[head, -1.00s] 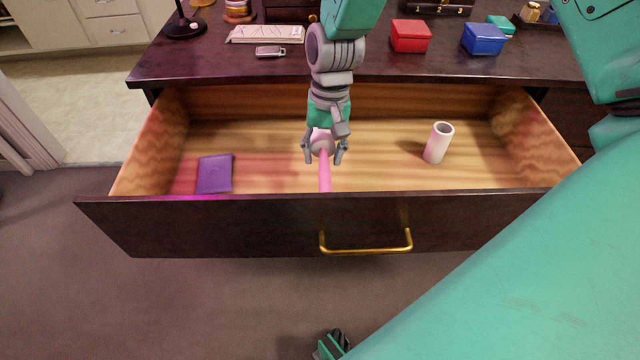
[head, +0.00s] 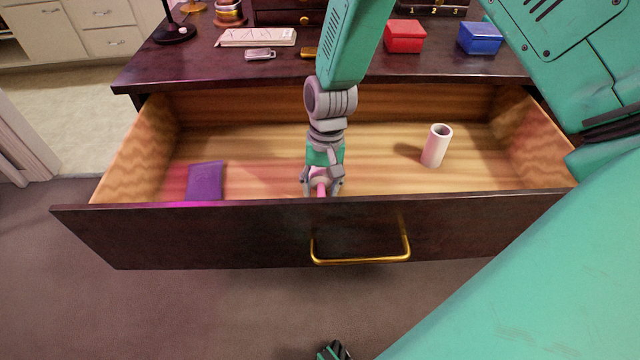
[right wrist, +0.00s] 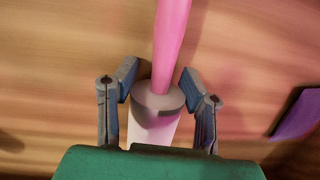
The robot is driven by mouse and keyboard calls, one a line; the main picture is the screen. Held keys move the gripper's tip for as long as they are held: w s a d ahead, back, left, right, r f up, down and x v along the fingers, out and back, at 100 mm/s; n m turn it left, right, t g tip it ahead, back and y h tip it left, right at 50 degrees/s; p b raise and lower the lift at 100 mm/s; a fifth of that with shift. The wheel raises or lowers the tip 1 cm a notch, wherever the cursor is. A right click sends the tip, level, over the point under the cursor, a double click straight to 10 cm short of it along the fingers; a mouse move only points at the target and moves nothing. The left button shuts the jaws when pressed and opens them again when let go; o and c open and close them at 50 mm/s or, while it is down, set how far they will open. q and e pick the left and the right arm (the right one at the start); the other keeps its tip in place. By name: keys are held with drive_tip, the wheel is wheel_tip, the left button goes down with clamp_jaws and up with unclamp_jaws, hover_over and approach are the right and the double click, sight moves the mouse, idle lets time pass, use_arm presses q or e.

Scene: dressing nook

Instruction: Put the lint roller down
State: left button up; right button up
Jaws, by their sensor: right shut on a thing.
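My right gripper (head: 322,187) is inside the open drawer (head: 240,140), low behind its front panel. It is shut on the lint roller (head: 321,189), of which only a bit of pink shows in the head view. In the right wrist view, the fingers (right wrist: 158,92) stand either side of the roller's pale round head, and its pink handle (right wrist: 170,40) extends away from the gripper over the wooden drawer floor. I cannot tell whether the roller touches the floor. My left gripper is not clearly visible.
A purple booklet (head: 205,181) lies in the drawer's left part, and a white hollow tube (head: 436,146) stands in its right part. Drawer floor is free between them. Red (head: 404,36) and blue (head: 480,38) boxes stand on the dresser top (head: 200,65).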

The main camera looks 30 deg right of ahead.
sight(322, 174)
drive_tip(key=shift+f, duration=0.2)
drive_tip(key=shift+a+f, duration=0.1)
drive_tip(key=shift+a, duration=0.05)
drive_tip(key=shift+a+f, duration=0.1)
drive_tip(key=shift+a, duration=0.25)
drive_tip(key=o, duration=1.3)
drive_tip(key=shift+o, duration=0.2)
drive_tip(key=shift+d, duration=0.35)
drive_tip(key=shift+w+r, duration=0.1)
drive_tip(key=shift+r, duration=0.25)
drive_tip(key=r+p, duration=0.1)
drive_tip(key=r, duration=0.2)
drive_tip(key=r+p, duration=0.1)
drive_tip(key=r, duration=0.3)
drive_tip(key=d+r+p, duration=0.1)
drive_tip(key=r+p, duration=0.1)
drive_tip(key=r, duration=0.2)
drive_tip(key=shift+w+d+r, duration=0.1)
drive_tip(key=shift+w+r, duration=0.1)
drive_tip(key=shift+w, duration=0.2)
drive_tip(key=shift+d+r, duration=0.2)
drive_tip(key=shift+r, duration=0.2)
use_arm(q)
drive_tip(key=r, duration=0.4)
drive_tip(key=shift+a, duration=0.2)
